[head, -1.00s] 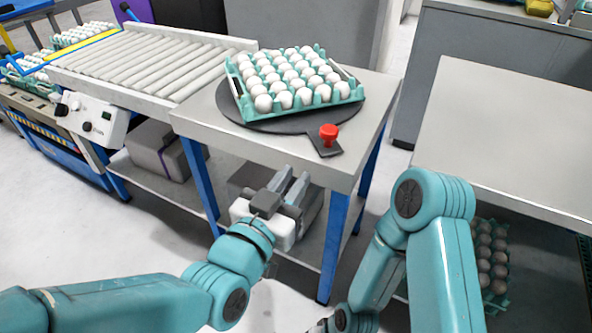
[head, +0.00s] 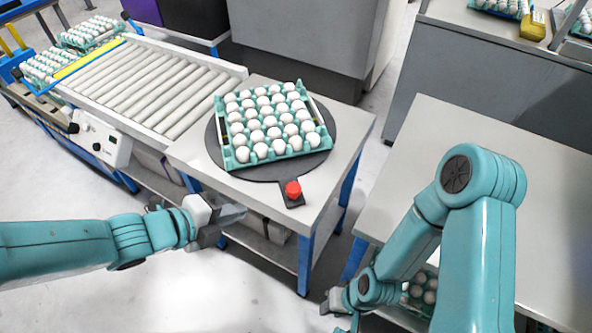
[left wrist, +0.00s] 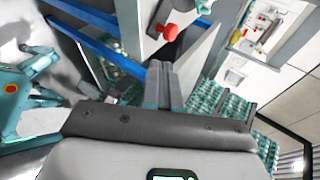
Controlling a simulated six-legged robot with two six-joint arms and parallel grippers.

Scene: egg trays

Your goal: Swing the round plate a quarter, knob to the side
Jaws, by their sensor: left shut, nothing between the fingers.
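The round plate (head: 327,132) is dark grey and lies flat on a metal table. Its short handle points to the table's front edge and carries a red knob (head: 293,189). A teal tray (head: 228,161) of white eggs sits on the plate. My left gripper (head: 240,212) is shut and empty, in front of the table and left of the knob, apart from it. In the left wrist view its fingers (left wrist: 163,86) are together, with the red knob (left wrist: 170,32) beyond them. My right gripper (head: 337,300) is low at the bottom, partly hidden; its jaws are unclear.
A roller conveyor (head: 150,85) joins the table (head: 353,128) at the left, with egg trays at its far end. Another table (head: 440,140) stands at the right, with eggs beneath it. A narrow gap separates the two tables.

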